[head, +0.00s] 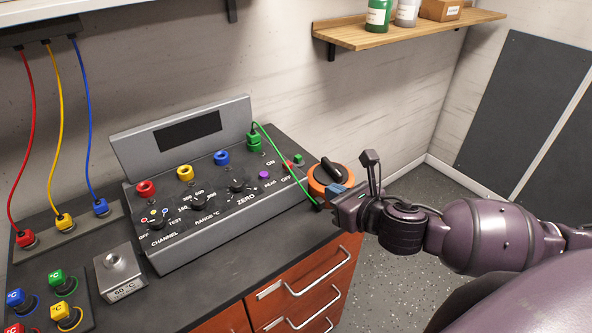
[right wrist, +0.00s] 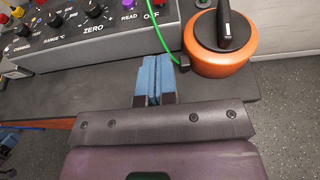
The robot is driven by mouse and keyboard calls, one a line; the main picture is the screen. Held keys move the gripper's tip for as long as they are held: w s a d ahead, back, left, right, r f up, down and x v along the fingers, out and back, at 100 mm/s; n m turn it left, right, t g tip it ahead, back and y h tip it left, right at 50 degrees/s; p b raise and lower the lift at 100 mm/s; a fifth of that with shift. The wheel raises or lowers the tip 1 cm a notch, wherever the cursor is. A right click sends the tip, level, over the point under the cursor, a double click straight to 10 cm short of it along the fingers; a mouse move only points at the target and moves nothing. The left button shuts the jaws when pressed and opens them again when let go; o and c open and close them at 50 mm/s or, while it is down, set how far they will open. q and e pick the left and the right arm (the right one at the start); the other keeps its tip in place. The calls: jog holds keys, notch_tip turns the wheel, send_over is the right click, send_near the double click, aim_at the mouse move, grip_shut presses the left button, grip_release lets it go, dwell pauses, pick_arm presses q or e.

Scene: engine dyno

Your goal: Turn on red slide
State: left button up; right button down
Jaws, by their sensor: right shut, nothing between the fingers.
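A small red piece (head: 289,165), which looks like the red slide, sits at the right end of the grey instrument panel (head: 215,205), between the ON and OFF labels. In the right wrist view only a bit of red (right wrist: 158,2) shows at the top edge, above OFF. I cannot tell the slide's exact position. My right gripper (head: 335,188) is shut and empty, with its blue fingertips (right wrist: 153,76) over the bench edge, in front of the panel's right end and apart from the slide.
An orange round device (head: 325,178) with a black handle stands right of the panel, close to my right gripper. A green cable (head: 287,165) hangs across the panel's right end. A purple button (head: 264,175) and a green piece (head: 298,158) flank the red one.

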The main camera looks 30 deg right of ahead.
send_near(288, 163)
jog(key=x, duration=0.2)
jog(key=f+x, duration=0.1)
jog(key=x, duration=0.2)
jog(key=shift+a+f, duration=0.1)
jog(key=shift+f, duration=0.05)
jog(key=shift+w+a, duration=0.1)
jog(key=shift+w, duration=0.45)
jog(key=w, duration=0.2)
jog(key=shift+w+a, duration=0.15)
jog(key=shift+w, duration=0.1)
jog(key=shift+w+a+p, duration=0.1)
jog(key=shift+w+p, duration=0.25)
jog(key=shift+w, duration=0.25)
